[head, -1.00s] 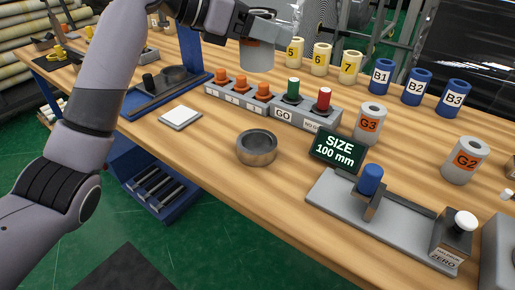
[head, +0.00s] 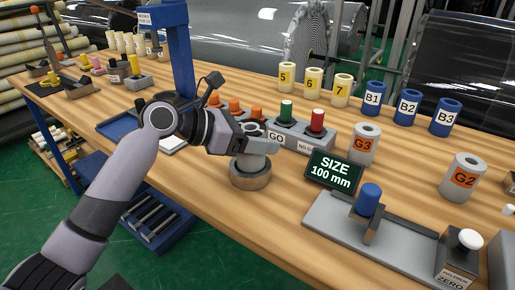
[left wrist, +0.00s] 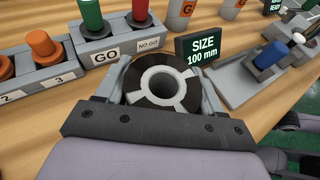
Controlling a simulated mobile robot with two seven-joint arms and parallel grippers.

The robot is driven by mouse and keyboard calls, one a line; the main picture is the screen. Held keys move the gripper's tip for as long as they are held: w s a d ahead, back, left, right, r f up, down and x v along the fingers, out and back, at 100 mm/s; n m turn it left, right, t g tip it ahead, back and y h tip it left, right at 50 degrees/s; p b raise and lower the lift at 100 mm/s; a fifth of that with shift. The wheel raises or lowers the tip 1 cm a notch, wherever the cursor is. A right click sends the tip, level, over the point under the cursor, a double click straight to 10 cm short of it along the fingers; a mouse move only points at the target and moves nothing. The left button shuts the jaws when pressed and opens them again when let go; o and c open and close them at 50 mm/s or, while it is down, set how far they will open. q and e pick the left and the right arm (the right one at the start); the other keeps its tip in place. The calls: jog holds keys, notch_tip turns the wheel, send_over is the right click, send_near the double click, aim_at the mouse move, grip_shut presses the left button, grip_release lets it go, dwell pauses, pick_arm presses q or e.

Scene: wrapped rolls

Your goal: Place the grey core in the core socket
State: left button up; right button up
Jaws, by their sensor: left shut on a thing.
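My left gripper (head: 264,146) is shut on the grey core (head: 250,162), a short cylinder. In the left wrist view the core (left wrist: 161,84) sits between the two fingers, its end face showing a dark ring and a light grey centre with a hole. The core is upright, directly over the round metal core socket (head: 250,181) on the bench. The core's lower end meets the socket's rim in the head view; how deep it sits inside cannot be told.
The SIZE 100 mm sign (head: 333,172) stands close to the right of the socket. The GO / NO GO block (head: 298,138) with green and red plugs is just behind. The G3 roll (head: 365,145) and a grey gauge with a blue cylinder (head: 369,200) stand to the right.

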pick_arm(q)
notch_tip(320, 180, down, 3)
jog(key=shift+r, duration=0.15)
jog(key=o, duration=1.1)
jog(key=shift+o, duration=0.2)
jog(key=shift+a+r, duration=0.15)
jog(key=shift+a, duration=0.1)
jog(key=p+v, duration=0.1)
jog(key=v, duration=1)
jog(key=shift+s+a, duration=0.2)
jog(key=shift+s, duration=0.05)
